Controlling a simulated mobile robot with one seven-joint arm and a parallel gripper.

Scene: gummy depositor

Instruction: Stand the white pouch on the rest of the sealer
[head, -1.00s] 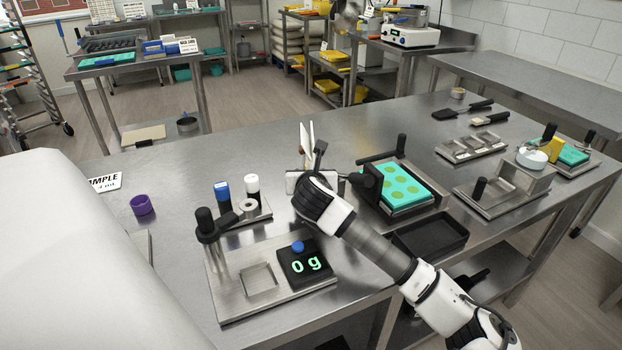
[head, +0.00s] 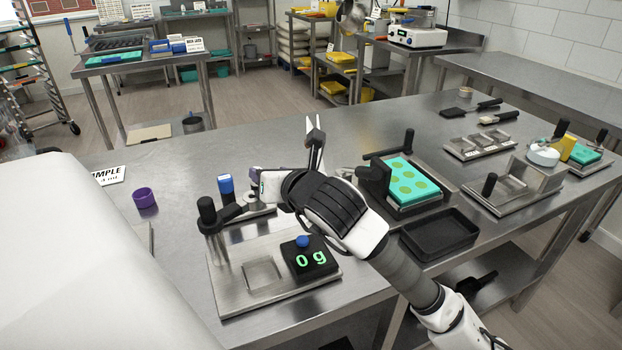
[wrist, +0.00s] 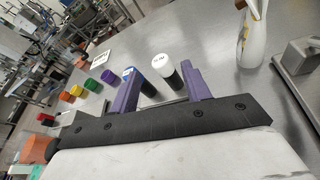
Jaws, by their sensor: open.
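My gripper (wrist: 156,72) is open and empty. Its two purple fingers are spread, with a blue-topped bottle (wrist: 127,73) and a white-topped dark bottle (wrist: 162,66) beyond and between them. In the head view my gripper hides the white-topped bottle, while the blue-topped bottle (head: 226,186) stands just left of it. A white upright item (wrist: 252,38) with a yellowish stripe stands beyond the right finger, and I cannot tell if it is the pouch. A metal stand with a black handle (head: 508,190), perhaps the sealer, is at the right; no pouch shows on it.
A purple cup (head: 144,197) is at the left. A teal mould (head: 411,181) and black tray (head: 439,234) are right of my gripper. The table's back middle is clear.

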